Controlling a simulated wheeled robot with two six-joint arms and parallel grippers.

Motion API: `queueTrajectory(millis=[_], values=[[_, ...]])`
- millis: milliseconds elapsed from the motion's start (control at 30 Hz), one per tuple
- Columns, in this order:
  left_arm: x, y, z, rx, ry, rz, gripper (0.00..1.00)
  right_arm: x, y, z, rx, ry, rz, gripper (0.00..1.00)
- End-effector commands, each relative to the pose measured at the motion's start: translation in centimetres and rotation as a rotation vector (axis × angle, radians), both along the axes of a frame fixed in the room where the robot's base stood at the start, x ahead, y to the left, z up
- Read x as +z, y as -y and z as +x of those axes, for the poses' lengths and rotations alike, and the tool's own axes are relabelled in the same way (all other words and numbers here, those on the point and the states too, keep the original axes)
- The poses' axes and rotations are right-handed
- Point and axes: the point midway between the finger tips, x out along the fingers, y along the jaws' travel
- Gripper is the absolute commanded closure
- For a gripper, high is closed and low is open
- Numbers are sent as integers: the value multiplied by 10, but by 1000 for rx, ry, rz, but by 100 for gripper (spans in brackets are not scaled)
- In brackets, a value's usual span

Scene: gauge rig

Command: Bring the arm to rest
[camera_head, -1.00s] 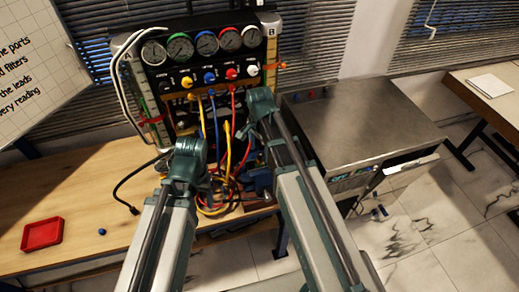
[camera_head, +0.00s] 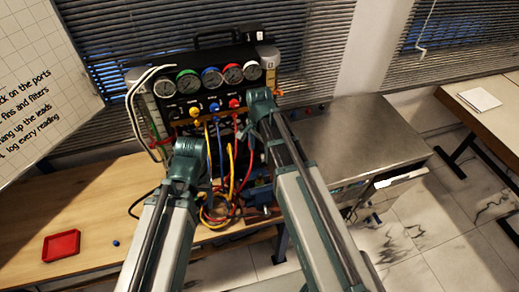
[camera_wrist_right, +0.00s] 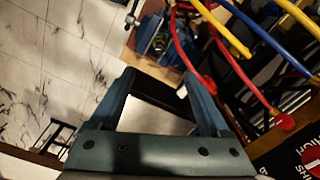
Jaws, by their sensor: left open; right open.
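In the head view, both my arms reach up from the bottom, the left arm's teal joint in front of the bench and the right arm's joint in front of the gauge rig. The gauge rig (camera_head: 203,118) stands on the wooden bench, with several dials and coloured hoses. My left gripper's fingers do not show; the arm hides them. In the right wrist view, my right gripper (camera_wrist_right: 160,78) has its fingers spread, with nothing held between them. Yellow, blue and red hoses (camera_wrist_right: 235,65) hang beyond it at the upper right, apart from the fingers as far as I can tell.
A red tray (camera_head: 62,245) and a small blue object (camera_head: 116,243) lie on the left of the wooden bench (camera_head: 95,200). A metal-topped cabinet (camera_head: 350,135) with an open drawer stands to the right. Tiled floor (camera_head: 430,225) is clear in front of it.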

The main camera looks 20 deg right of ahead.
Motion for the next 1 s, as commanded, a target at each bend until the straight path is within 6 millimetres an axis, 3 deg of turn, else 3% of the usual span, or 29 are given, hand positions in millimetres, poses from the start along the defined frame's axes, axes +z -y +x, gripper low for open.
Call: queueTrajectory(millis=[267,367,467,600,800,1000], values=[[-1,0,0,0,0,0,31,-1,0,0,1,0,0,20],[-11,0,0,0,0,0,31,-11,-5,-5,43,-2,-3,20],[-37,0,0,-1,1,0,31,-37,-19,-21,177,-8,-11,20],[-88,0,0,-5,1,0,31,-88,-48,-54,497,-24,-32,20],[-149,0,1,-10,3,2,31,-149,-81,-102,970,-58,-56,20],[-185,0,1,-14,2,2,31,-184,-99,-133,1294,-84,-69,20]])
